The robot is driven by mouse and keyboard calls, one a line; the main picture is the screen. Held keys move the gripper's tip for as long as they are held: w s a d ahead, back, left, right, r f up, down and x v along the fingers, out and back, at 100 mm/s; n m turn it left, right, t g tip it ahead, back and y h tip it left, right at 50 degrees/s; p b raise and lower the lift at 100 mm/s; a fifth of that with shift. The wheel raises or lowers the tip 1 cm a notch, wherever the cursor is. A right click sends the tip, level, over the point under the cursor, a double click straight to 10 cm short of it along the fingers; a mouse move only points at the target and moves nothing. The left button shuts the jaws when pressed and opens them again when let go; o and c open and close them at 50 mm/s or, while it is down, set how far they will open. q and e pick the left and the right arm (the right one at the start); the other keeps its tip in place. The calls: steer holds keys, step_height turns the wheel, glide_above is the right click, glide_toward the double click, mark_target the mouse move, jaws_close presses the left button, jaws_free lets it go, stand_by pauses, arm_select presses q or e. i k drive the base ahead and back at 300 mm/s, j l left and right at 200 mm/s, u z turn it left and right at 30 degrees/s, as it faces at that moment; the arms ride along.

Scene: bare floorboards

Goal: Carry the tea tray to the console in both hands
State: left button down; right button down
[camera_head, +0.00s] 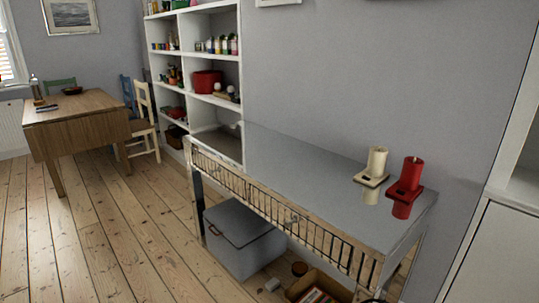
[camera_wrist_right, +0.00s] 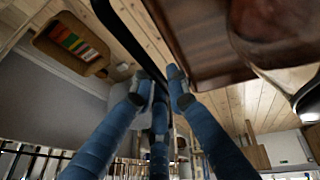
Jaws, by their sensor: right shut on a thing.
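The console (camera_head: 300,165) is a long grey-topped table with a latticed metal front, standing against the wall in the head view. Most of its top is bare. The tea tray (camera_wrist_right: 190,45) shows only in the right wrist view, as a brown wooden piece with a dark handle at upper right. My right gripper (camera_wrist_right: 161,88), with blue fingers, is shut on the tray's dark handle. Something shiny at the upper right of that view is cut off, and I cannot tell what it is. My left gripper is not in view.
A cream candle (camera_head: 377,163) and a red candle (camera_head: 411,174) stand at the console's right end. A grey box (camera_head: 243,240) and a basket (camera_head: 318,289) sit beneath it. A shelf unit (camera_head: 198,60) and wooden table (camera_head: 80,108) stand left. Floorboards in front are clear.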

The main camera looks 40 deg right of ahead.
mark_target(295, 163)
steer(key=i, duration=2.2)
steer(key=i+z, duration=0.2)
steer(key=i, duration=0.15)
steer(key=i+j+z, duration=0.2)
steer(key=i, duration=0.15)
steer(key=z, duration=2.2)
